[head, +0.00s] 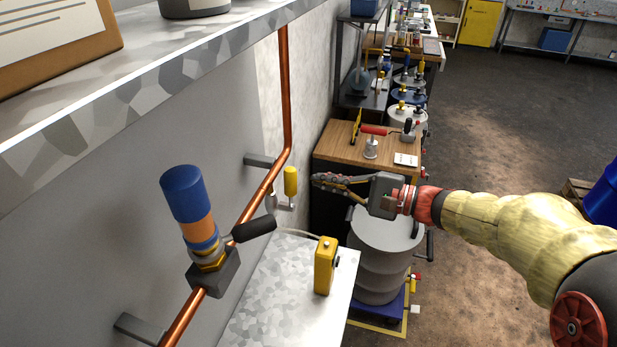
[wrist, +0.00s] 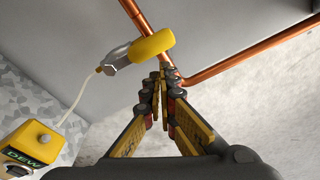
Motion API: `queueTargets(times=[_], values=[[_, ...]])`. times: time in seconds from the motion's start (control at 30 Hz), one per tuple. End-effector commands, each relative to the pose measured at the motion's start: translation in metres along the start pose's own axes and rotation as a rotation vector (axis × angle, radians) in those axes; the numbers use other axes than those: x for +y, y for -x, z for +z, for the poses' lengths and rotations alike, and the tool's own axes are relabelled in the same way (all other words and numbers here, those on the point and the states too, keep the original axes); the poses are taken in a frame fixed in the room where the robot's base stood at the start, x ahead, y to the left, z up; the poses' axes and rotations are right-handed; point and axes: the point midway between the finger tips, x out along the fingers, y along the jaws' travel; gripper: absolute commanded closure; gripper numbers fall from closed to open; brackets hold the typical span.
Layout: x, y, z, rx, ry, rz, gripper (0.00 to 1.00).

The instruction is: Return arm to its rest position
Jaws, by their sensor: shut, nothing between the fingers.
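My gripper (head: 318,181) reaches in from the right on my arm in the head view, above a grey drum (head: 378,258). Its fingers point left toward the wall and a yellow-handled fitting (head: 290,181). In the wrist view my gripper (wrist: 161,76) has its fingertips together with nothing between them. The yellow handle (wrist: 152,46) shows just beyond the tips there, in front of a copper pipe (wrist: 255,52). I cannot tell whether the tips touch it.
A yellow device (head: 325,266) stands on a metal shelf (head: 283,300) at front. A blue-and-orange cylinder (head: 188,205) is on the copper pipe at left. A wooden-topped bench (head: 340,150) stands behind my gripper. Open floor (head: 510,130) lies at right.

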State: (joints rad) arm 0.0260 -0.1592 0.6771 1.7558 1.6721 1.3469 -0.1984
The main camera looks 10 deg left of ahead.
Motion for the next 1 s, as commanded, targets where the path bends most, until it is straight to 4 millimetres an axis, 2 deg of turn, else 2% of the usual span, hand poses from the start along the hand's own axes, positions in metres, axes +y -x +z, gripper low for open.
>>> queueTargets(times=[0.1,0.3,0.5,0.67,0.77,0.87,0.9,1.0], values=[[-0.001,0.027,-0.001,0.004,0.001,-0.002,1.0],[0.0,0.058,-0.001,0.002,0.0,-0.001,1.0],[0.0,0.072,0.0,0.0,0.0,0.001,1.0],[0.002,0.073,-0.004,0.015,-0.015,0.008,1.0],[0.026,0.074,-0.011,0.043,-0.032,0.083,1.0],[0.07,0.079,-0.013,0.076,-0.054,0.211,1.0],[0.089,0.085,-0.012,0.092,-0.054,0.279,1.0],[0.128,0.103,0.0,0.133,-0.02,0.448,1.0]])
